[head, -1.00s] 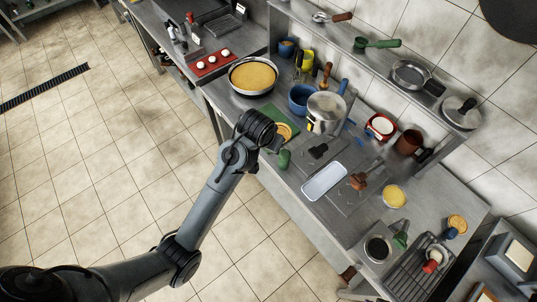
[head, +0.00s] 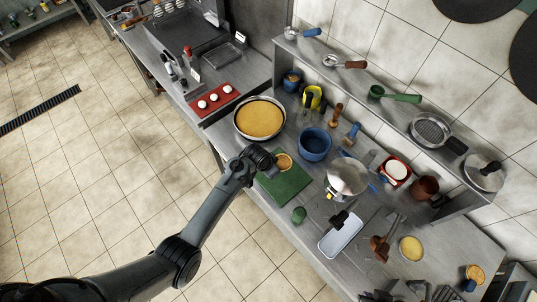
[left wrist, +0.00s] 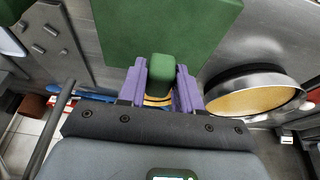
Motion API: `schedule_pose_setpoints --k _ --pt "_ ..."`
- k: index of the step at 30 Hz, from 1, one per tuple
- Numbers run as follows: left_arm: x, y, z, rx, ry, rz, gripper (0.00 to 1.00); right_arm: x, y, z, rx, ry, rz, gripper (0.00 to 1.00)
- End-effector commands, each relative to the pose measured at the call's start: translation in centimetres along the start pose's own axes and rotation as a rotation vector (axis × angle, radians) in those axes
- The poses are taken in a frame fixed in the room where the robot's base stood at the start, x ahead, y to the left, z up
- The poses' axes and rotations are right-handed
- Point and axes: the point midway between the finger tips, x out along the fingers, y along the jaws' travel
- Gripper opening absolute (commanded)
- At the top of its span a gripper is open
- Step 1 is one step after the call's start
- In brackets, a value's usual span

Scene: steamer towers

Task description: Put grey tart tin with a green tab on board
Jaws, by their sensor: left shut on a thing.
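My left gripper (left wrist: 160,88) is shut on the green tab (left wrist: 160,70) of the tart tin. A thin strip of the tin's rim shows below the tab in the left wrist view; the rest is hidden by the fingers and the gripper body. In the head view the tin (head: 285,161), with an orange-yellow filling, is at the left gripper's tip by the upper edge of the green board (head: 287,187). The board also shows in the left wrist view (left wrist: 165,30), beyond the fingertips. I cannot tell whether the tin touches the board. My right gripper is not in view.
A large pan with yellow filling (head: 260,118) stands close behind the gripper. A blue pot (head: 314,145), a steel pot (head: 347,178) and a small green object (head: 298,215) stand around the board. A pale tray (head: 340,237) lies farther right. The board's visible surface is clear.

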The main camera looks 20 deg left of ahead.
Motion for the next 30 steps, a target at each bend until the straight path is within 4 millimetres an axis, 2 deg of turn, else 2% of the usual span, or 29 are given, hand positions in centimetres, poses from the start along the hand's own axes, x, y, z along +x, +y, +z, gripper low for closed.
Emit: schedule_pose_setpoints --k 1,8,23,30 --pt "0.0 0.1 0.1 0.006 0.0 0.005 0.0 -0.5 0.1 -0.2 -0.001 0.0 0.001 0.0" --pt "0.7 0.4 0.6 0.018 0.001 0.013 0.0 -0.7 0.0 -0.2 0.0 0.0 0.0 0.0" --pt "0.4 0.3 0.6 0.016 0.0 0.012 0.0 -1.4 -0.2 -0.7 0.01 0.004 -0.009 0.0" --pt "2.5 0.3 1.3 0.016 0.001 0.012 0.0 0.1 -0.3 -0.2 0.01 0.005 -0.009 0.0"
